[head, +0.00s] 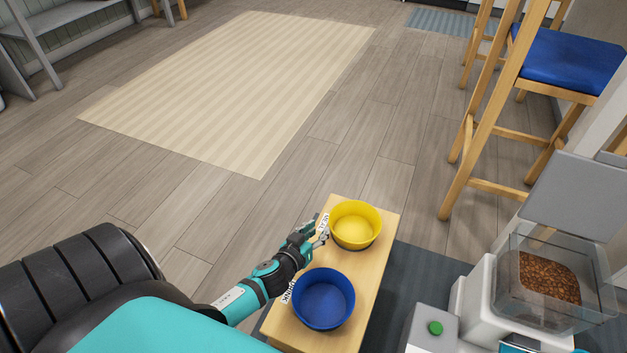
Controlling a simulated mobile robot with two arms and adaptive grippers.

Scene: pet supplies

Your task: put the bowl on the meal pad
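A yellow bowl (356,222) stands upright at the far end of a narrow wooden bench (379,253). A blue bowl (323,300) stands upright at its near end.
A dispenser with a clear bin of brown kibble (548,278) stands right of the bench, beside a grey box with a green button (435,328). A wooden stool (565,60) is behind it. A beige rug (235,85) and a small blue-grey mat (440,22) lie on open floor.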

